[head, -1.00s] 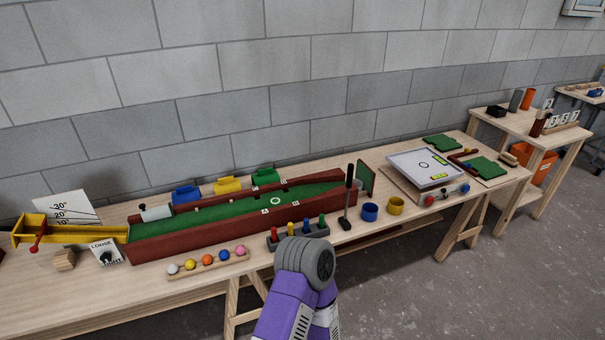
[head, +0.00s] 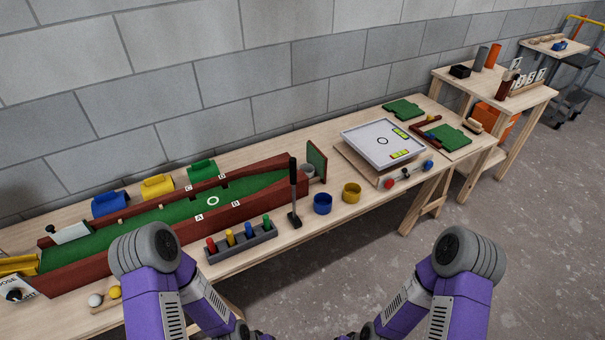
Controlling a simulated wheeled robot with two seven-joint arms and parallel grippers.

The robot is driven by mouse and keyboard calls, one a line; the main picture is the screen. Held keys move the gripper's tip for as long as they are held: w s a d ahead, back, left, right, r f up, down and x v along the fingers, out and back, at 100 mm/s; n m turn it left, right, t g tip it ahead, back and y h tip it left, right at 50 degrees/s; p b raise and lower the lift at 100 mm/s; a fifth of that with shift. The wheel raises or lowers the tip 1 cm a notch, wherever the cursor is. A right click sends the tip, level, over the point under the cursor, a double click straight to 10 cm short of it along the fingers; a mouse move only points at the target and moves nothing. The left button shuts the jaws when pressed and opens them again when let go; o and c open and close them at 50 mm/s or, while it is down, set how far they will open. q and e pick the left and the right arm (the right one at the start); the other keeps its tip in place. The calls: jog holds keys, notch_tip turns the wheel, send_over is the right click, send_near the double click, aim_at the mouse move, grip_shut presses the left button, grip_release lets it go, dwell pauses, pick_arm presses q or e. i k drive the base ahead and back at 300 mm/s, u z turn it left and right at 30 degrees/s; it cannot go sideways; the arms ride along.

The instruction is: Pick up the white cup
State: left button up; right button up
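A small pale grey-white round piece (head: 308,170) sits at the far right end of the green lane, beside the upright green panel. It looks like a cup and is partly hidden by the lane wall and a black post. No other white cup shows clearly. A blue cup (head: 322,204) and a yellow cup (head: 352,193) stand on the table to its right, near the front edge. My two purple arms show at the bottom, in front of the table, but both grippers are out of view.
The long red-walled lane (head: 150,235) fills the left of the wooden table. A peg rack (head: 242,243) and the black post (head: 294,195) stand in front of it. A white tray (head: 350,135) lies to the right. A second table (head: 535,95) stands farther right.

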aim_at(309, 169)
jog(key=z, duration=1.3)
jog(key=i, duration=2.05)
jog(key=u, duration=3.3)
